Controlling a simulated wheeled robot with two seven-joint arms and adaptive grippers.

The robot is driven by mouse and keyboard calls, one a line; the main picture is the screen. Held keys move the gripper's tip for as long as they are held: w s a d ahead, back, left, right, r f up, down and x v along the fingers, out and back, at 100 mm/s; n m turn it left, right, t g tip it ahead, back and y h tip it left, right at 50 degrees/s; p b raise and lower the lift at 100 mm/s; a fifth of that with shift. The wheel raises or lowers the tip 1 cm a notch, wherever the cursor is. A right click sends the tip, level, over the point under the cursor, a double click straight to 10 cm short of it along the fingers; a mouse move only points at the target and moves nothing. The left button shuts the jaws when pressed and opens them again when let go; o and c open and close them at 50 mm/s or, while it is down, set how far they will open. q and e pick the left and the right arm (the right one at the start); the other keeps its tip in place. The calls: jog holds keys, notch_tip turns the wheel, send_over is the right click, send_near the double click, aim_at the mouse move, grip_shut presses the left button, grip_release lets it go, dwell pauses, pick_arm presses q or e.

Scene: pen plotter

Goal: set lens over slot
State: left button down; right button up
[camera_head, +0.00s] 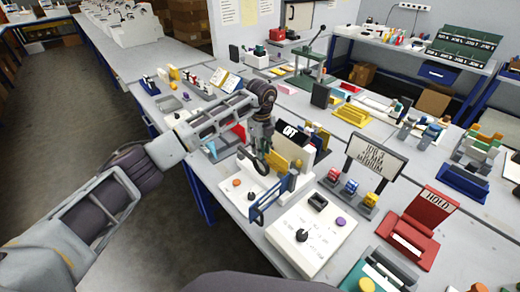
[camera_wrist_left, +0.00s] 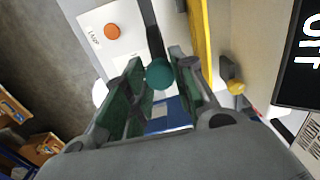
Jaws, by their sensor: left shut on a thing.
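My left gripper (camera_head: 262,150) reaches over the white pen-plotter-like device (camera_head: 240,192) from the upper left, fingers pointing down. In the left wrist view my left gripper (camera_wrist_left: 158,78) is shut on a round teal knob (camera_wrist_left: 160,73), which sits between the green finger pads. I take the knob for the lens's grip; the rest of the lens is not clear. A dark strip (camera_wrist_left: 152,38) runs just past the fingertips on the white device; I cannot tell whether it is the slot. A yellow plate (camera_wrist_left: 203,30) stands close to the right finger. My right gripper is not in view.
A black OFF sign (camera_head: 290,132) stands right behind the gripper. A blue upright frame (camera_head: 268,201) stands at the device's near side. An orange button (camera_head: 237,183) is on the device. A white panel with a black knob (camera_head: 302,235) lies nearer. The surrounding table is crowded.

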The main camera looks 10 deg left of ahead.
pick_arm(q)
jog(key=c, duration=1.1)
grip_release()
jog(key=shift+w+d, duration=0.15)
jog(key=shift+c, duration=0.2)
notch_tip(320, 180, up, 12)
